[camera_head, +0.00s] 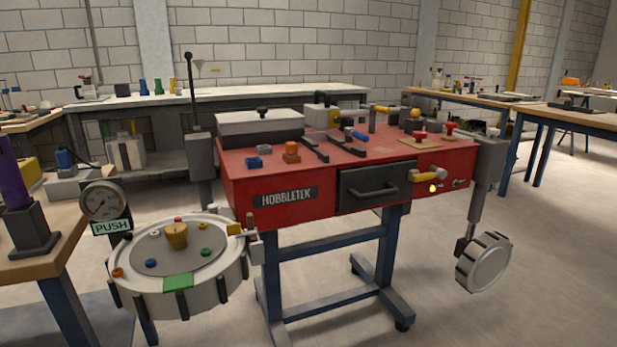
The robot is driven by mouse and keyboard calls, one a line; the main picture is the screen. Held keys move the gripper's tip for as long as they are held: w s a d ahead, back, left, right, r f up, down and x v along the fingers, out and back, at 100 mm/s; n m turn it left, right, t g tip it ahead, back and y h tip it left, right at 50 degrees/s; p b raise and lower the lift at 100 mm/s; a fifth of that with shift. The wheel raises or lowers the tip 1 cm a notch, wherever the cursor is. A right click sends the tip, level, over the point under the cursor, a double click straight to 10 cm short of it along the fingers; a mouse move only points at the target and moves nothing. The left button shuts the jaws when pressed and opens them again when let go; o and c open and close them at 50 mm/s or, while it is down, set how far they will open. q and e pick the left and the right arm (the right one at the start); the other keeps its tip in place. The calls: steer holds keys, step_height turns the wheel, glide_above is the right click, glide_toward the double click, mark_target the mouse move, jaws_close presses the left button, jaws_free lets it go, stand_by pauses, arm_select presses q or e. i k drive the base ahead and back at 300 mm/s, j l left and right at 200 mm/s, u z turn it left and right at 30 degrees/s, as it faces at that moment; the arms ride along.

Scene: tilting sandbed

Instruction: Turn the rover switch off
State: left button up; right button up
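A red workbench unit (330,203) marked HOBBLETEK stands ahead on a blue wheeled frame. On its front panel, right of the dark drawer (372,189), is a yellow-and-white lever (428,176) that lies roughly sideways. A small yellow lamp (432,188) below it looks lit. A small round fitting (459,183) sits further right. No part is readably labelled as the rover switch, so I cannot tell for sure which one it is. Neither of my grippers shows in this view.
A round panel (211,285) with coloured knobs and a gauge (103,201) with a PUSH label stand at front left. A round white wheel (484,263) hangs at the right. Loose parts and tools lie on the red top. The floor at front right is clear.

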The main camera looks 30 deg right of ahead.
mark_target(419, 136)
steer(key=z, duration=1.5)
steer(key=u, duration=0.5)
steer(key=i+l+u, duration=0.15)
steer(key=l+u, duration=0.15)
steer(key=u, duration=0.15)
steer(key=i+l+u, duration=0.1)
steer(key=l+u, duration=0.2)
steer(key=u, duration=0.15)
steer(key=l+u, duration=0.45)
steer(key=j, duration=0.1)
